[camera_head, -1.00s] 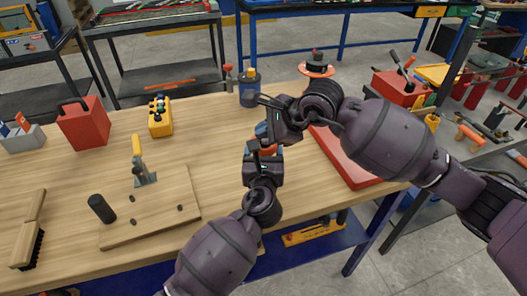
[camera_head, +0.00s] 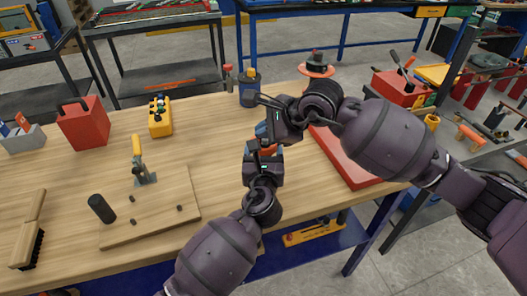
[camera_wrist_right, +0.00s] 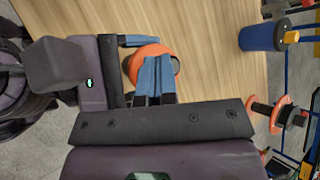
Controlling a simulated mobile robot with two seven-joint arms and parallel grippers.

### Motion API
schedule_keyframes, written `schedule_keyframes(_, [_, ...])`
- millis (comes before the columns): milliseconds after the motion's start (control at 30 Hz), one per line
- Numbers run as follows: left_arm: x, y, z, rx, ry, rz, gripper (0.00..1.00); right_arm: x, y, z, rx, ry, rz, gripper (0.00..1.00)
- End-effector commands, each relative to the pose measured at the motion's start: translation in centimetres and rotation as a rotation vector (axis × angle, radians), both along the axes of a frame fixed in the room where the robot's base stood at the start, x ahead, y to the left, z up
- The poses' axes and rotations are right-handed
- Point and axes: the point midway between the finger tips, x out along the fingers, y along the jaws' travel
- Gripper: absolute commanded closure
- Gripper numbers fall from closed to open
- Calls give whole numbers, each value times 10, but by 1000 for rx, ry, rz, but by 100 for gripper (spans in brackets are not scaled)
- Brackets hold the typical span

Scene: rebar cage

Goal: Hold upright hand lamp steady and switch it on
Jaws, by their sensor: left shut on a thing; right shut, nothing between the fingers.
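The hand lamp (camera_head: 268,149) shows as a small orange patch between my two hands in the head view; most of it is hidden. In the right wrist view its round orange head (camera_wrist_right: 137,62) is seen from above, over the table. My left gripper (camera_head: 263,155) is shut on the lamp from the near side; its blue finger also shows in the right wrist view (camera_wrist_right: 138,40). My right gripper (camera_head: 262,131) is shut and empty. Its blue fingertips (camera_wrist_right: 155,66) overlap the orange head in the right wrist view; I cannot tell whether they touch.
On the wooden table (camera_head: 205,130) stand a toggle clamp (camera_head: 142,165) on a board, a brush (camera_head: 30,230), a red box (camera_head: 83,124), a yellow box (camera_head: 160,118), a blue cup (camera_head: 249,90) and an orange-flanged spool (camera_head: 316,68). A red tray (camera_head: 340,160) lies right.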

Motion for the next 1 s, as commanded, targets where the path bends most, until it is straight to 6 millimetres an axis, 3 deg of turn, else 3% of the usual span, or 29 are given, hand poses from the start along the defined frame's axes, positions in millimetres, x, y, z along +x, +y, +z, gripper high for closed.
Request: schedule_keyframes(1000, [0, 0, -1, 0, 1, 0, 63, 0, 0, -10, -1, 1, -1, 100])
